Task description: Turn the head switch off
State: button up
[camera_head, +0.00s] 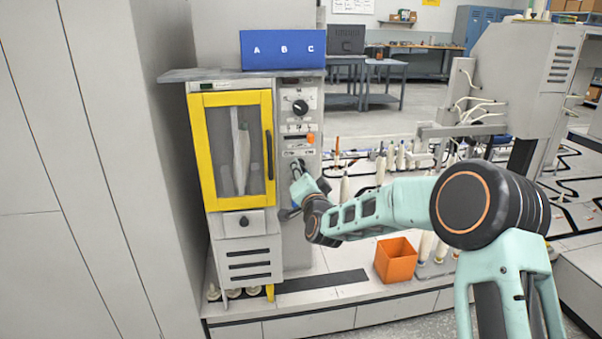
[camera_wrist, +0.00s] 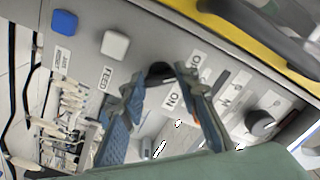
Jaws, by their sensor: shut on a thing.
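The head switch (camera_wrist: 160,70) is a dark knob on the grey control panel (camera_wrist: 85,35). A white label reading ON lies beside it in the wrist view, and another, partly hidden label lies close by. My gripper (camera_wrist: 159,79) has its two blue-padded fingers on either side of the switch and is shut on it. In the head view my gripper (camera_head: 298,176) is at the lower part of the narrow panel (camera_head: 296,88) on the right of the yellow-framed cabinet. There the gripper and arm hide the switch, so its exact angle cannot be told.
A white button (camera_wrist: 115,44) with a FEED label and a blue button (camera_wrist: 64,22) sit near the switch. A black knob (camera_wrist: 260,122) is on the other side. The yellow-framed door (camera_head: 208,150) is shut. An orange bin (camera_head: 395,260) stands below my arm.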

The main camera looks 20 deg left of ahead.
jog(key=o, duration=1.1)
jog(key=shift+s, duration=0.1)
jog(key=v, duration=1.2)
